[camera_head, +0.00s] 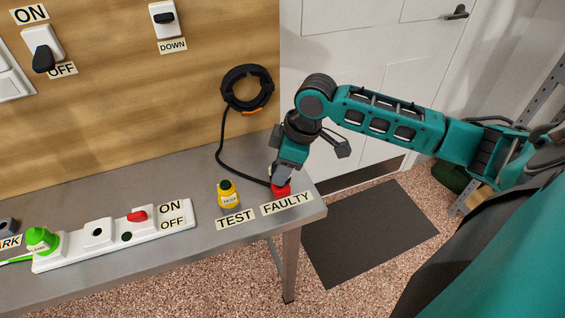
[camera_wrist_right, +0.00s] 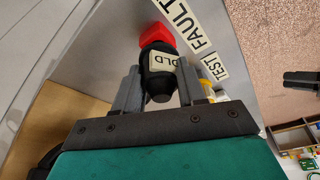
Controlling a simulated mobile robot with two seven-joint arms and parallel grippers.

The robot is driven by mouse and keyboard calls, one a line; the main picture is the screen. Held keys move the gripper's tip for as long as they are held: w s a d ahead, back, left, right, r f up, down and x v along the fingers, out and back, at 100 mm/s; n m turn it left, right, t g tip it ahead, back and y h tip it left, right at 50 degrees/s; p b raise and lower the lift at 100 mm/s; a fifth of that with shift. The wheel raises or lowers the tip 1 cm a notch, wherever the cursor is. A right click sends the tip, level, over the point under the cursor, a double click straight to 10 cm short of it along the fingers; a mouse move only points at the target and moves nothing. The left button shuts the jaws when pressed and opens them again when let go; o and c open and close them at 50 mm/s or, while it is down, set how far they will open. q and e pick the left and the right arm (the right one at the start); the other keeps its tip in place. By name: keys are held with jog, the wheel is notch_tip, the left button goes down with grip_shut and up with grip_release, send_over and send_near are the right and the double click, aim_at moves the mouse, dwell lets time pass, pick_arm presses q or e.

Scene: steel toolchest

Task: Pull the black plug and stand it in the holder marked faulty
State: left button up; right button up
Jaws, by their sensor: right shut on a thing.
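The black plug (camera_wrist_right: 158,84) carries a pale label reading "OLD" and stands between the fingers of my right gripper (camera_wrist_right: 160,72), shut on it. In the head view my right gripper (camera_head: 281,174) points down at the red holder (camera_head: 281,190) and hides most of the plug. The red holder (camera_wrist_right: 158,33), by the FAULTY label (camera_head: 287,203), is directly below the plug's lower end. The plug appears upright and touching or seated in it; how deep I cannot tell. Its black cable (camera_head: 221,140) runs to the coil on the wall.
A yellow holder (camera_head: 228,197) stands left of the red one, by the TEST label (camera_head: 236,218). Farther left lies a white power strip (camera_head: 75,258) with a green plug (camera_head: 41,240), an empty socket (camera_head: 98,231) and a red switch (camera_head: 137,215). The bench's right edge is close.

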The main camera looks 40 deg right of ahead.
jog(key=shift+f, duration=1)
jog(key=o, duration=1.2)
jog(key=shift+o, duration=0.2)
jog(key=shift+r, duration=0.1)
jog(key=v, duration=1.2)
jog(key=shift+r, duration=0.35)
jog(key=shift+d, duration=0.1)
jog(key=shift+s, duration=0.1)
